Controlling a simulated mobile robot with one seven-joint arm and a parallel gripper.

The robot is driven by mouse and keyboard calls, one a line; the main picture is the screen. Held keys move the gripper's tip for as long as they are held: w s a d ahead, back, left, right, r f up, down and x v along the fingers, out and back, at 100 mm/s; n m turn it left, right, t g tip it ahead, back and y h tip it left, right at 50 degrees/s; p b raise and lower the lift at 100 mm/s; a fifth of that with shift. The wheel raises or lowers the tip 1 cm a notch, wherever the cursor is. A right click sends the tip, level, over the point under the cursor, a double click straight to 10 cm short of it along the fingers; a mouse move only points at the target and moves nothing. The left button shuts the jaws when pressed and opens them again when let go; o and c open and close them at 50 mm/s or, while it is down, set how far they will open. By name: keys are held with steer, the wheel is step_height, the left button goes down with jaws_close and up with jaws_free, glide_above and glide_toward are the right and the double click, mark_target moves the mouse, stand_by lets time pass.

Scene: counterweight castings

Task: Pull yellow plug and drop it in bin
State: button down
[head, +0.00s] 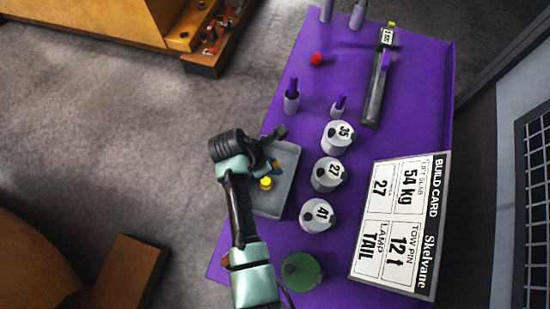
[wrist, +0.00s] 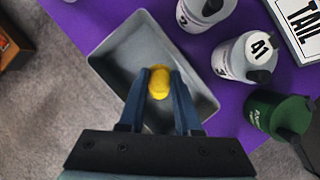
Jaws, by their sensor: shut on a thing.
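The yellow plug (wrist: 159,82) is between the two fingers of my gripper (wrist: 160,88) in the wrist view, and the fingers are shut on it. Behind it is the open grey bin (wrist: 110,62), a shallow tray with nothing else visible in it. In the head view the bin (head: 289,188) lies on the purple table's left side, with my gripper over it. A yellow plug (head: 266,183) shows against the bin there. The height of the plug above the bin floor is hard to judge.
Grey cylinders marked 35 (head: 338,138), 27 (head: 327,175) and 41 (head: 317,215) stand right of the bin. A green cylinder (head: 301,271) is nearer. A build card (head: 398,225) lies at right. A red knob (head: 317,59) and a grey rail (head: 376,95) are farther back.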

step_height(320, 180, down, 3)
steer(key=b, duration=0.3)
steer(key=shift+f, duration=0.2)
steer(key=shift+d, duration=0.1)
steer(key=c, duration=0.5)
jaws_free()
steer(key=shift+r, duration=0.15)
steer(key=b+v, duration=0.1)
steer(key=v, duration=1.1)
steer(key=shift+s+a+r, duration=0.1)
steer(key=shift+a+r, duration=0.1)
steer(key=shift+r, duration=0.15)
